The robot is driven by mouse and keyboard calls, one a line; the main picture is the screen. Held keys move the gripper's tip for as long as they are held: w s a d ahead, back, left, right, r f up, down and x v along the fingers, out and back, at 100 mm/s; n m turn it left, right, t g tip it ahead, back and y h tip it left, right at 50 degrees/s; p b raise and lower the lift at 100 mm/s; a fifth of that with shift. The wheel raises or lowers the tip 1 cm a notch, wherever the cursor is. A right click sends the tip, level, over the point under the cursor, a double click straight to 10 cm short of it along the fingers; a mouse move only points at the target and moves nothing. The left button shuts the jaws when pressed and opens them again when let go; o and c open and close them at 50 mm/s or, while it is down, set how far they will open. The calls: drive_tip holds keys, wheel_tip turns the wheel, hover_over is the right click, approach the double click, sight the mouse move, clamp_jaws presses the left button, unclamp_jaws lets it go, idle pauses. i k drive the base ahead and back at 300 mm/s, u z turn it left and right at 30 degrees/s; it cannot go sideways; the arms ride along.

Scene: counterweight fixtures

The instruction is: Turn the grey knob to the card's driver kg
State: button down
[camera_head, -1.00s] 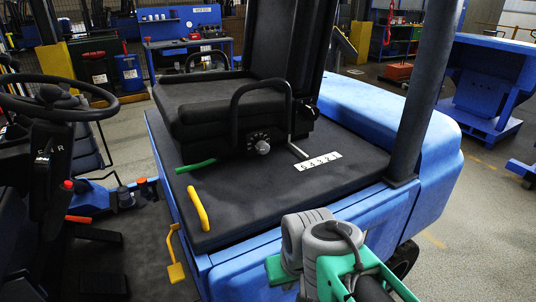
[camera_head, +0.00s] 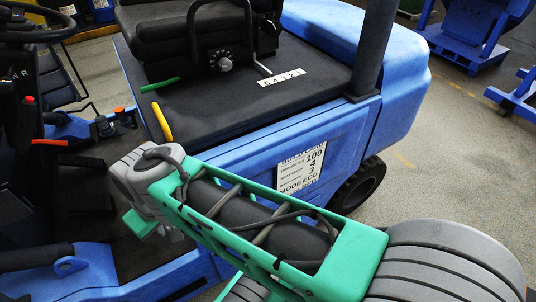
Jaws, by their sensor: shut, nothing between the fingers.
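The grey knob (camera_head: 225,64) sits at the middle of a dark round dial with pale marks, low on the front of the black seat (camera_head: 170,40). Its pointer and the dial numbers are too small to read. The card (camera_head: 300,172) is white with black print on the truck's blue side; its driver kg line appears to read 100. Lower lines show 4, 3, MODE ECO and RED. My green and grey arm crosses the lower middle, in front of the truck and below the knob, clear of it. My gripper's fingers do not show.
A metal lever (camera_head: 262,68) stands beside a white number strip (camera_head: 281,77) right of the knob. A black bar loop (camera_head: 220,8) rises above the knob. A green handle (camera_head: 160,84) and a yellow handle (camera_head: 162,122) lie left.

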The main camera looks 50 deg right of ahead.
sight(224, 64)
drive_tip(key=u, duration=0.3)
drive_tip(key=k, duration=1.3)
drive_tip(key=z, duration=1.45)
drive_tip(key=i, duration=0.5)
drive_tip(key=z, duration=1.35)
drive_tip(key=k, duration=1)
drive_tip(key=u, duration=1.9)
drive_tip(key=i, duration=0.5)
